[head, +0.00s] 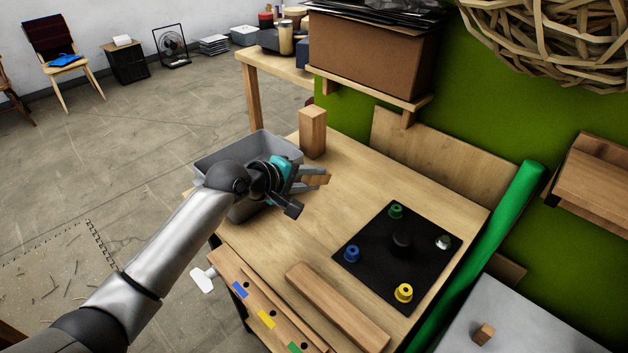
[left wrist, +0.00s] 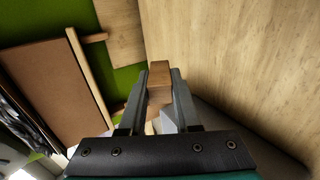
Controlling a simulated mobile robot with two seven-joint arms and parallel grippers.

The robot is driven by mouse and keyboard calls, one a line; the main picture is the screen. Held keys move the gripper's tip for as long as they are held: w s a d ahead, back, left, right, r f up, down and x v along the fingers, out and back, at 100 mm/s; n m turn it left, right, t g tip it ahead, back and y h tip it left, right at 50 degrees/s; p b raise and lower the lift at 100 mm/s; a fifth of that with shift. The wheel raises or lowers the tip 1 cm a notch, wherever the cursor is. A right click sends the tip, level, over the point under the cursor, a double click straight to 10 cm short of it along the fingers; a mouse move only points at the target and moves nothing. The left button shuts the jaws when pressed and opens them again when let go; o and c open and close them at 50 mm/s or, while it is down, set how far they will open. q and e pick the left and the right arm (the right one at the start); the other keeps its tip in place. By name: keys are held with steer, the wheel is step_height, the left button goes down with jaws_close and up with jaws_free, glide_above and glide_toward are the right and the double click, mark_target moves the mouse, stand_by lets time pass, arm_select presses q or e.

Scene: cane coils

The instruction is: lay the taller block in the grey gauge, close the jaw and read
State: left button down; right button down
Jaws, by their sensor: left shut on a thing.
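My left gripper (head: 312,178) is shut on a small wooden block (head: 318,181), above the table beside the grey bin. In the left wrist view the wooden block (left wrist: 160,78) sits between the two fingers (left wrist: 162,90). A taller wooden block (head: 312,133) stands upright on the table behind my gripper. A grey open bin (head: 205,165) is behind and partly hidden by my left arm. I cannot make out for certain which thing is the grey gauge or its jaw. My right gripper is not in view.
A black board (head: 370,270) with coloured pegs and a dark knob lies on the table (head: 310,235). A long wooden bar (head: 337,307) lies near the front edge, by a strip with colour labels (head: 262,310). A green roll (head: 485,245) bounds the right side. The table's middle is clear.

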mark_target(312, 216)
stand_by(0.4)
arm_select(q)
steer(key=shift+r+p, duration=0.1)
steer(key=shift+p, duration=0.6)
step_height(312, 216, down, 2)
steer(key=shift+f+b, duration=0.15)
steer(key=shift+b, duration=0.65)
steer(key=shift+f+b, duration=1.65)
steer(key=shift+f, duration=1.25)
